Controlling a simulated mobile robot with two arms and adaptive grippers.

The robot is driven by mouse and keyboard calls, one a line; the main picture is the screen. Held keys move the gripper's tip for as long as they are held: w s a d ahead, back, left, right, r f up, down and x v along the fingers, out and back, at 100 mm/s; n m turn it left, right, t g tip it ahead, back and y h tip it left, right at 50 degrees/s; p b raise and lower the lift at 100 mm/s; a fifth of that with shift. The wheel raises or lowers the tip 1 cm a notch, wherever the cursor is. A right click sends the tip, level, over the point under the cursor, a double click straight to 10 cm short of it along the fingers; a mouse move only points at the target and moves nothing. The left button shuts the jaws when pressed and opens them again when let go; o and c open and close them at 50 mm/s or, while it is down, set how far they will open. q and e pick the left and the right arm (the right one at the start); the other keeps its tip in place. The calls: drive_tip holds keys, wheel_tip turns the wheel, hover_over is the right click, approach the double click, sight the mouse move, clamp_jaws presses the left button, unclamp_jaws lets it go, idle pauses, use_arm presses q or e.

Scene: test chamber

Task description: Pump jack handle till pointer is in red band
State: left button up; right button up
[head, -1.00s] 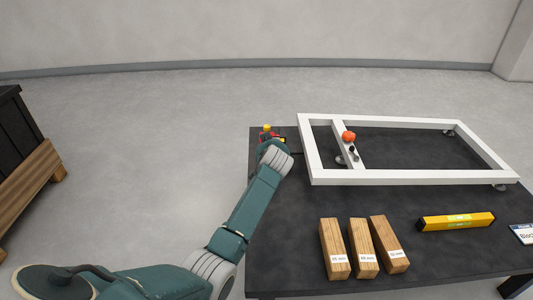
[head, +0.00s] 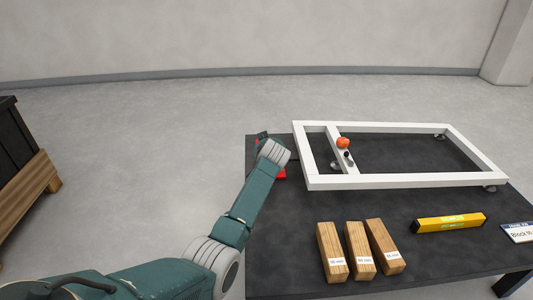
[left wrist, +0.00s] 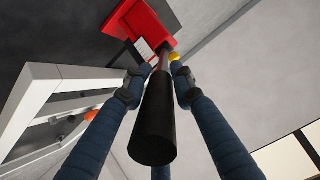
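The jack is a red body (left wrist: 138,25) at the table's far left corner in the left wrist view. A little of its red (head: 282,174) shows beside my wrist in the head view. Its handle (left wrist: 154,132) has a thick black grip pointing toward the wrist camera. My left gripper (left wrist: 158,84) has its blue fingers on both sides of the handle, close against it, and looks shut on it. A small white plate (left wrist: 145,48) and a yellow part (left wrist: 174,57) show by the jack. I cannot make out a pointer or red band. My right gripper is out of view.
A white frame (head: 400,181) with an orange knob (head: 343,142) stands on the dark table (head: 300,235) right of the jack. Several labelled wood blocks (head: 358,250), a yellow level (head: 449,222) and a card (head: 519,233) lie nearer. A dark crate (head: 15,140) stands left.

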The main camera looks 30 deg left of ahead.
use_arm(q)
drive_tip(key=shift+o, duration=1.2)
drive_tip(key=shift+s+a, duration=0.1)
drive_tip(key=shift+a, duration=0.15)
drive_tip(key=shift+d, duration=0.1)
drive_tip(key=shift+d, duration=0.1)
drive_tip(key=shift+s+d+r, duration=0.2)
drive_tip(key=shift+r, duration=0.05)
drive_tip(key=v, duration=1.1)
drive_tip(key=shift+s, duration=0.2)
drive_tip(key=shift+a, duration=0.1)
